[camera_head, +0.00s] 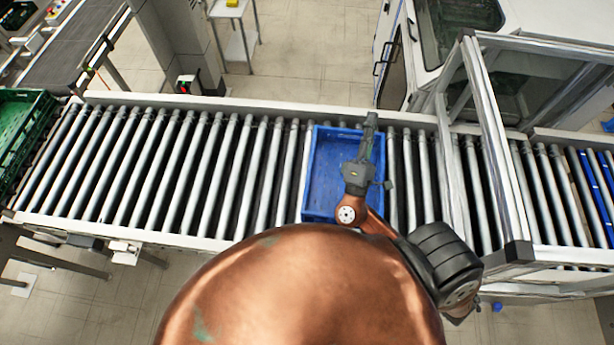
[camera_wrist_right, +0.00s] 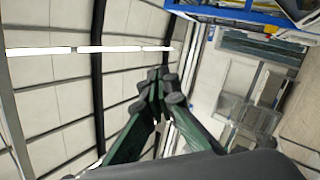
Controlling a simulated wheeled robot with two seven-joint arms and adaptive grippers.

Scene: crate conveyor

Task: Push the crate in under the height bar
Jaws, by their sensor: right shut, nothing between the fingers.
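The blue crate (camera_head: 308,175) stands on the roller conveyor in the middle of the head view, its inside facing up and no contents showing. My right gripper (camera_head: 371,122) covers part of its right half, with the fingertips over the far right rim. I cannot tell whether it touches the crate. In the right wrist view the fingers of my right gripper (camera_wrist_right: 163,80) are together, with nothing between them. The height bar frame (camera_head: 496,140) spans the conveyor to the right of the crate. My left gripper is not in view.
The roller conveyor (camera_head: 165,170) has bare rollers left of the crate and a short bare stretch before the frame. A green crate (camera_head: 22,125) stands at the far left end.

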